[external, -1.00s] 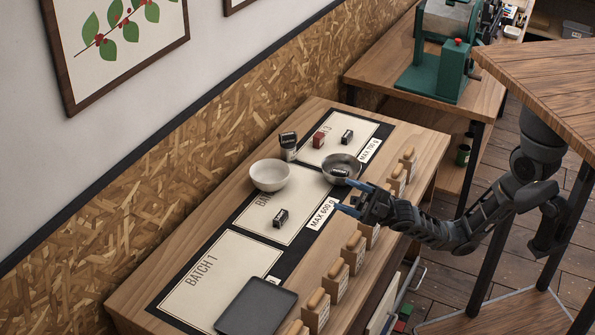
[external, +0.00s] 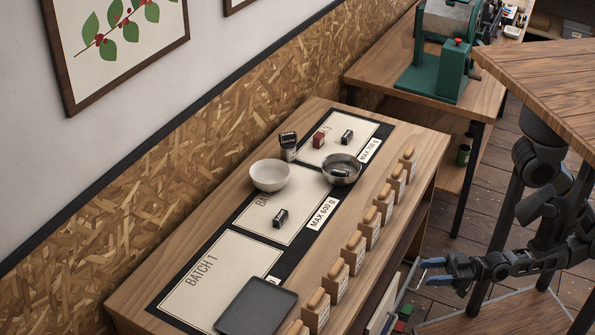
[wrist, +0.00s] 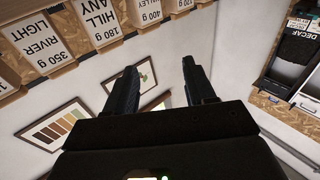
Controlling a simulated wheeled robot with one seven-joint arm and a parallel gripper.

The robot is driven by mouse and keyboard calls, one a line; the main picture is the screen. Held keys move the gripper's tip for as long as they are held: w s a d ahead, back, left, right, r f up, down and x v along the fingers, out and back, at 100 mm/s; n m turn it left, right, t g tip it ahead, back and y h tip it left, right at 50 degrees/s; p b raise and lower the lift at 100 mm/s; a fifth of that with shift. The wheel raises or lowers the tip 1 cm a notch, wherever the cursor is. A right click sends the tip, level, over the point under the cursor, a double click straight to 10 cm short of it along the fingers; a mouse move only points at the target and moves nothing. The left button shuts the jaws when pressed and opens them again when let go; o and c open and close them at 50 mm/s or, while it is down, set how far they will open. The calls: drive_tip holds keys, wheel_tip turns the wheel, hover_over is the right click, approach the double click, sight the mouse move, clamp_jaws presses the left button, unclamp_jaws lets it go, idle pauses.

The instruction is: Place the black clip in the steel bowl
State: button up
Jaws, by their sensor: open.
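The steel bowl (external: 341,162) stands toward the far end of the bench, near the right edge of the mat. A small black item with a pale marking, which looks like a black clip (external: 341,173), lies inside it. Two similar small black items are on the mats: one (external: 280,218) on the middle card and one (external: 347,137) on the far card. My gripper (external: 433,272) is open and empty, off the bench's right side and well away from the bowl. In the wrist view its two fingers (wrist: 158,68) are apart with nothing between them.
A white bowl (external: 270,176), a dark jar-like item (external: 288,147) and a red block (external: 319,140) stand near the steel bowl. Several labelled bags (external: 355,252) line the bench's right edge. A dark tray (external: 256,307) lies at the near end. A wooden tabletop (external: 545,80) overhangs my arm.

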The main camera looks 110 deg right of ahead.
drive_tip(key=s+d+f+n+g+y, duration=0.1)
drive_tip(key=s+d+f+g, duration=0.1)
drive_tip(key=s, duration=0.6)
drive_tip(key=s+d+f+g+y, duration=0.2)
drive_tip(key=s+f, duration=0.1)
drive_tip(key=s, duration=0.6)
drive_tip(key=shift+s+f+n, duration=0.2)
drive_tip(key=shift+f+n, duration=0.05)
drive_tip(key=shift+n, duration=0.15)
